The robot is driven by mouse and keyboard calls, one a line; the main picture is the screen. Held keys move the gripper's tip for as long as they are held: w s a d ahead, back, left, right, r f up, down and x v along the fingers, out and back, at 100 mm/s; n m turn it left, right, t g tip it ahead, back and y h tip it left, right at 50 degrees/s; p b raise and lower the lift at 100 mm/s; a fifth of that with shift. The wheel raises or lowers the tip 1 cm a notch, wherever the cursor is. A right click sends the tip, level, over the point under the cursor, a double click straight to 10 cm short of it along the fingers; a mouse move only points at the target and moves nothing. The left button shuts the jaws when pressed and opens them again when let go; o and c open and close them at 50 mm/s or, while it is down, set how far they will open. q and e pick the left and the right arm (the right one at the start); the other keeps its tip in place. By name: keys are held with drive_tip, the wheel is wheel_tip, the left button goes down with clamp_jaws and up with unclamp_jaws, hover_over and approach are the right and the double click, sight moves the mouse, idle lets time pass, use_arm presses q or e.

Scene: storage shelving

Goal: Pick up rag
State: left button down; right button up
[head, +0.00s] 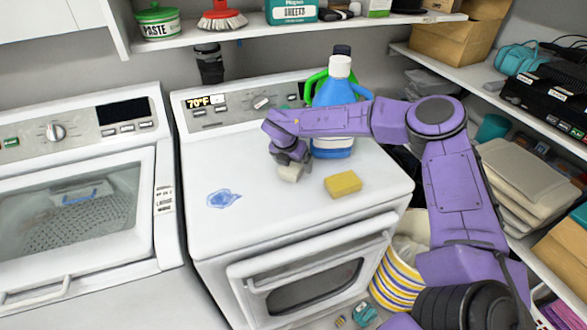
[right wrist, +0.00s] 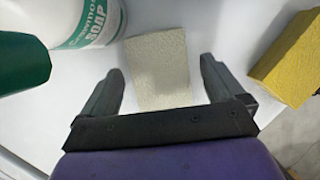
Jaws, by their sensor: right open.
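A pale beige block (right wrist: 160,75), like a sponge or folded rag, lies on the white top of the right-hand machine. It also shows in the head view (head: 290,174), partly covered by my right gripper (head: 289,161). In the right wrist view the fingers of my right gripper (right wrist: 161,72) are apart, one on each side of the block, with gaps to both. A flat blue patch (head: 223,198) lies further left on the machine top; I cannot tell whether it is cloth or a spill. My left gripper is not in view.
A yellow sponge (head: 343,184) lies right of the block. A blue bottle (head: 333,147) and a green one (head: 312,84) stand behind my right arm. The front of the machine top (head: 262,226) is clear. A loaded shelf (head: 535,125) runs along the right.

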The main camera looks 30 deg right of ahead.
drive_tip(key=c, duration=1.1)
drive_tip(key=shift+r+p, duration=0.25)
drive_tip(key=shift+p, duration=0.15)
drive_tip(key=shift+w+a+r+b, duration=0.1)
drive_tip(key=shift+a+r+b, duration=0.15)
drive_tip(key=shift+b, duration=0.75)
drive_tip(key=r+b, duration=0.2)
drive_tip(key=r, duration=0.4)
drive_tip(key=shift+a+r, duration=0.1)
drive_tip(key=shift+a, duration=0.1)
drive_tip(key=w+a+b, duration=0.1)
drive_tip(key=a+b, duration=0.1)
drive_tip(key=a, duration=0.4)
drive_tip(key=w+a+b, duration=0.2)
drive_tip(key=a, duration=0.4)
drive_tip(key=w+a+b, duration=0.1)
drive_tip(key=a+b, duration=0.1)
drive_tip(key=a, duration=0.4)
drive_tip(key=shift+w+a+r, duration=0.15)
drive_tip(key=shift+w+a, duration=0.05)
drive_tip(key=shift+a, duration=0.1)
